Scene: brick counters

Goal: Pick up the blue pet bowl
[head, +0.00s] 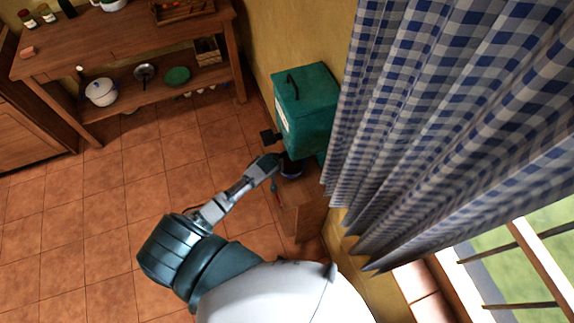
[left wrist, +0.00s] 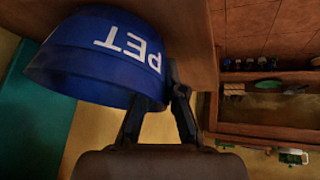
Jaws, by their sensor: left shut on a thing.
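The blue pet bowl (left wrist: 95,62) fills the upper left of the left wrist view, its white "PET" lettering upside down. My left gripper (left wrist: 165,95) is shut on the bowl's edge, with one finger partly hidden by the bowl. In the head view the bowl (head: 291,169) is a small dark blue shape just below the green bin, partly hidden. My left gripper (head: 273,163) meets its left side there. I cannot tell from these views whether the bowl is clear of the floor. My right gripper is in neither view.
The green lidded bin (head: 305,108) stands against the yellow wall, close above the gripper. A small wooden piece (head: 306,218) stands just below the bowl. A checked curtain (head: 420,110) hangs at right. Tiled floor (head: 120,195) is clear at left, before a wooden shelf table (head: 125,45).

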